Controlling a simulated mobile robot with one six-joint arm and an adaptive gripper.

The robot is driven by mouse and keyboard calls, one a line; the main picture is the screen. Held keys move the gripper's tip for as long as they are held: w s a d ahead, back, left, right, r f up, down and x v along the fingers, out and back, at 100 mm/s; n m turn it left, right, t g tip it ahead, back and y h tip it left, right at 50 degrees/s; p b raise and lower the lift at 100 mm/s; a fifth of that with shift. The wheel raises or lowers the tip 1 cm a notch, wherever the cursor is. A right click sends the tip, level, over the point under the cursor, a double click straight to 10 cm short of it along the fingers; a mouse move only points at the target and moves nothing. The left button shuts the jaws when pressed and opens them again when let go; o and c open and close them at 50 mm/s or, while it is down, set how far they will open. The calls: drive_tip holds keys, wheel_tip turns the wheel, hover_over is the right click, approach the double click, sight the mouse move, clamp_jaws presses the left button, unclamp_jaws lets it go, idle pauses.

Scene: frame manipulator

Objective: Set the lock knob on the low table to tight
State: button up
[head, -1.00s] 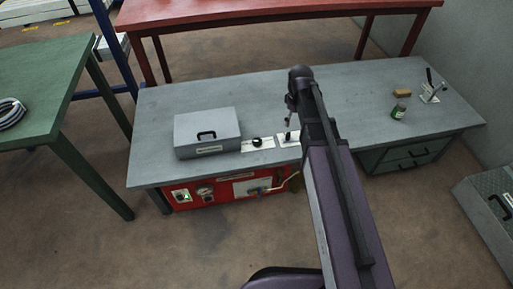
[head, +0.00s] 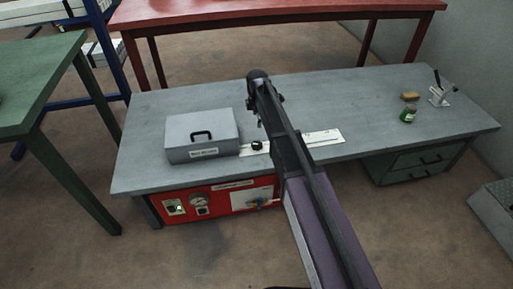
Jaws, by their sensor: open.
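The low table (head: 370,100) has a grey top. A small black knob (head: 257,146) sits on a white plate just right of a grey box. Its setting and any lettering are too small to read. A longer white plate (head: 322,137) shows right of my arm, and my arm hides part of the strip between the two plates. My gripper (head: 260,123) hangs below the far end of my arm, just behind the black knob in the picture and apparently apart from it. It is small and dark here, open, with nothing seen in it.
The grey lidded box (head: 202,137) stands left of the knob. A green jar (head: 408,115), a tan block (head: 410,96) and a lever clamp (head: 440,92) stand at the right end. A red panel (head: 215,199) is below the tabletop. The table's middle right is clear.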

sight(257, 144)
drive_tip(key=shift+f, duration=0.15)
idle(0.3)
wheel_tip(257, 144, down, 14)
drive_tip(key=b, duration=1.3)
drive_tip(key=shift+r+b, duration=0.25)
drive_tip(key=shift+b, duration=0.1)
drive_tip(key=c, duration=1.1)
